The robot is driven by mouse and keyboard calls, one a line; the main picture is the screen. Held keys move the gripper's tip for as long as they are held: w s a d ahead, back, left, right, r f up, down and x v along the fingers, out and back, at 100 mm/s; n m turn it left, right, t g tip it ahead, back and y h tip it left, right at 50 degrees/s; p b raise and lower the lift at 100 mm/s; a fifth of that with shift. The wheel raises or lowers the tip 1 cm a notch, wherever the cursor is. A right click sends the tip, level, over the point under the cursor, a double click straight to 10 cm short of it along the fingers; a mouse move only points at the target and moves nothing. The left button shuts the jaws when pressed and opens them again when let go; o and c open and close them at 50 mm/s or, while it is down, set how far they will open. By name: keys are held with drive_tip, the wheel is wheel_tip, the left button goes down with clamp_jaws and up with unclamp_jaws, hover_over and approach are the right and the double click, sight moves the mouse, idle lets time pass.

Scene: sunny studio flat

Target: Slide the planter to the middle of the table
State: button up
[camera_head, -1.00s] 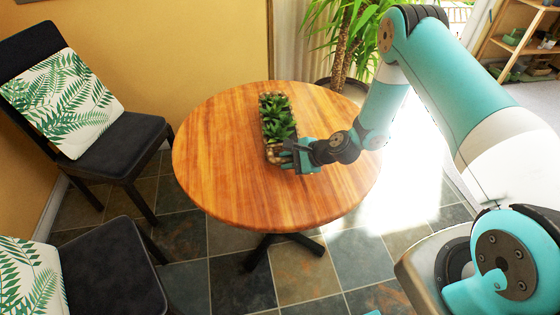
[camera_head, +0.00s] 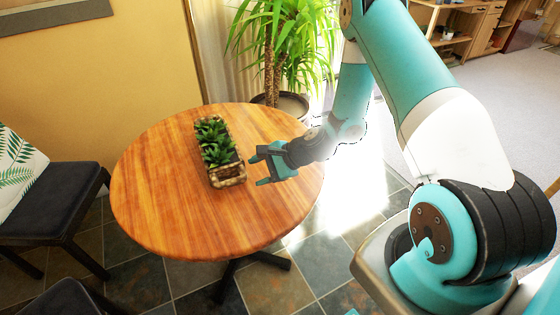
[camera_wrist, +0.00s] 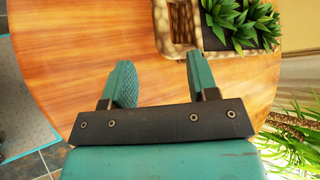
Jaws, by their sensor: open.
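The planter (camera_head: 229,172) is a long, narrow box with a woven or pebbled-looking side and several green succulents in it. It stands upright on the round wooden table (camera_head: 160,205), near the middle of the top. My gripper (camera_head: 258,168) is open and empty just to the right of the planter's near end, apart from it. In the wrist view the planter (camera_wrist: 179,28) is at the top right, cut off by the frame edge. There the two teal fingers of my gripper (camera_wrist: 160,78) are spread over bare wood, the right one close to the planter's end.
The tabletop around the planter is bare. Shelves (camera_head: 455,30) stand at the far right.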

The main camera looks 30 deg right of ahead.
drive_tip(key=v, duration=0.7)
drive_tip(key=shift+d+r, duration=0.1)
drive_tip(key=s+a+r+n+g+h+p, duration=0.1)
drive_tip(key=s+a+r+n+g, duration=0.1)
drive_tip(key=s+a+r+n, duration=0.35)
drive_tip(key=s+a+r+n+g, duration=0.2)
drive_tip(key=a+r+n, duration=0.2)
drive_tip(key=r+n, duration=0.3)
drive_tip(key=s+a+r+n+g+h+p, duration=0.1)
drive_tip(key=s+a+r+n+g, duration=0.1)
drive_tip(key=s+a+r+n, duration=0.4)
drive_tip(key=s+r+n+h, duration=0.2)
drive_tip(key=s+r+n, duration=0.3)
drive_tip(key=s+r, duration=0.2)
drive_tip(key=shift+s+d+r+n+g+p, duration=0.2)
drive_tip(key=shift+s+d+n+g+p, duration=0.15)
drive_tip(key=shift+s, duration=0.1)
drive_tip(key=shift+c, duration=1.1)
drive_tip(key=shift+a, duration=0.15)
